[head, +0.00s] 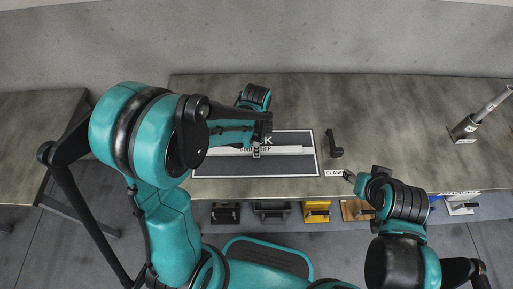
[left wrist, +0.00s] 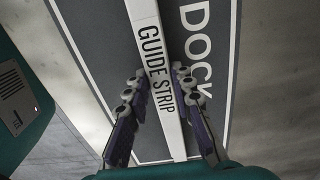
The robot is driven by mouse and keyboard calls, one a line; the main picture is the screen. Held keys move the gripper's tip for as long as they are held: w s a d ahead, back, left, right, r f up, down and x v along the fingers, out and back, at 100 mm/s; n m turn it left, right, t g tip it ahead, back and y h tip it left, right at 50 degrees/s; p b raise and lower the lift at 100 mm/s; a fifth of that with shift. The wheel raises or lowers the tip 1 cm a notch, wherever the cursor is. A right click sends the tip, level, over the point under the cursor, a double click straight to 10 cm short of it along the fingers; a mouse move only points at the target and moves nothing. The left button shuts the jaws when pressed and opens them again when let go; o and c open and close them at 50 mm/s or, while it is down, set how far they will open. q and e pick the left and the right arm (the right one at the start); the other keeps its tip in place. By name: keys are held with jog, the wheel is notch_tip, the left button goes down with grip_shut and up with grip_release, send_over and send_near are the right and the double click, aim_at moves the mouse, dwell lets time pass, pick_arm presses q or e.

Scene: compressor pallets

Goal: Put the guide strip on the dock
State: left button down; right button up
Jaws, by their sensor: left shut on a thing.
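The guide strip (head: 290,150) is a long white bar with black lettering. It lies lengthwise over the dock (head: 295,167), a dark grey panel with a white border on the table. My left gripper (head: 256,152) is shut on the strip near its middle. In the left wrist view the strip (left wrist: 148,30) runs between the two fingers (left wrist: 160,85), beside the word DOCK on the dock (left wrist: 212,85). I cannot tell whether the strip touches the dock or hangs just above it. My right gripper (head: 349,176) is at the table's front edge, right of the dock; its jaws are too small to read.
A black clamp-like part (head: 334,145) stands right of the dock, behind a CLAMP label (head: 334,173). A holder with a slanted rod (head: 465,129) stands far right. Black, yellow (head: 316,211) and wooden items sit below the front edge. The table between clamp and holder is clear.

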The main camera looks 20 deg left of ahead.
pick_arm(q)
jog(key=shift+f, duration=0.1)
jog(key=c, duration=1.3)
grip_release()
